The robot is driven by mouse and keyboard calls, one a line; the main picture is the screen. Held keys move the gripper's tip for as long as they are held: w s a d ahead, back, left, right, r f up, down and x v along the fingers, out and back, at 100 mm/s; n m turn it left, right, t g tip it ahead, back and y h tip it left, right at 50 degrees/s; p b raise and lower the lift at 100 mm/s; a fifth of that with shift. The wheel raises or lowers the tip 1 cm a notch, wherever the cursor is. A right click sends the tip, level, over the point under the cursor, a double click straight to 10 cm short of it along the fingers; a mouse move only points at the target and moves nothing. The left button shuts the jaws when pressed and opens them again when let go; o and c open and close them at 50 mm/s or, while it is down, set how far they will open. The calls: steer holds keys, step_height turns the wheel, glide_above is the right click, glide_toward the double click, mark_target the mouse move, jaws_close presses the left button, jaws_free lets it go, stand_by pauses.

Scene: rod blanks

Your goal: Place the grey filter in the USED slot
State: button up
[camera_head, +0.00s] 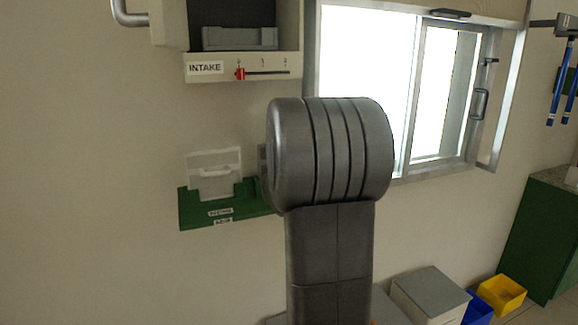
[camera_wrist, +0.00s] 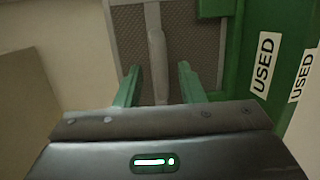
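The grey filter (camera_wrist: 185,35), a meshed panel with a pale upright handle (camera_wrist: 157,50), fills the top of the wrist view, beside a green holder (camera_wrist: 232,60) labelled USED (camera_wrist: 265,62). My gripper (camera_wrist: 158,69) has its two green fingers on either side of the handle, with a gap on both sides; it is open. In the head view, a sliver of a grey thing (camera_head: 262,163), probably this filter, shows on the green shelf (camera_head: 196,213) behind my arm. My gripper is hidden there. How deep the filter sits is not clear.
A white filter (camera_head: 213,178) with a handle stands on the left of the green shelf. Above is the INTAKE housing (camera_head: 205,68) with a red slider (camera_head: 240,74) and a grey part (camera_head: 240,38) in its opening. A window (camera_head: 440,90) is at right.

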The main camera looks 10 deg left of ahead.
steer(key=b+v, duration=0.3)
steer(key=v, duration=0.9)
